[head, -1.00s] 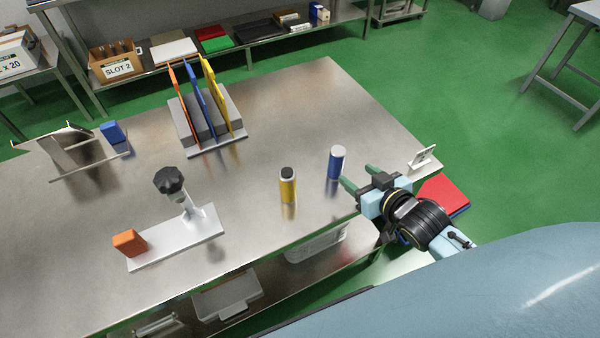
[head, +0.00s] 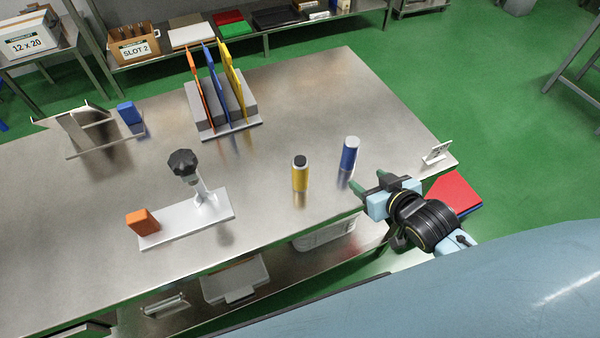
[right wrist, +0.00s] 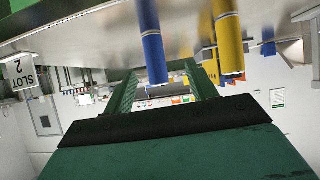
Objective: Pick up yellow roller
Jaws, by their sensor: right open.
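The yellow roller (head: 300,177) stands upright on the steel table, with a dark top end. A blue roller (head: 349,153) with a pale top stands upright to its right and a little farther back. My right gripper (head: 368,187) is at the table's right front edge, right of the yellow roller and apart from both rollers. Its green fingers are spread and empty. In the right wrist view, the yellow roller (right wrist: 229,45) and the blue roller (right wrist: 152,45) appear upside down beyond the fingers (right wrist: 165,90). My left gripper is not in view.
A white stand with a black knob (head: 183,163) and an orange block (head: 142,222) are left of the yellow roller. A rack (head: 230,128) holds orange, blue and yellow panels at the back. A small white bracket (head: 437,153) sits at the right edge. Table around the rollers is clear.

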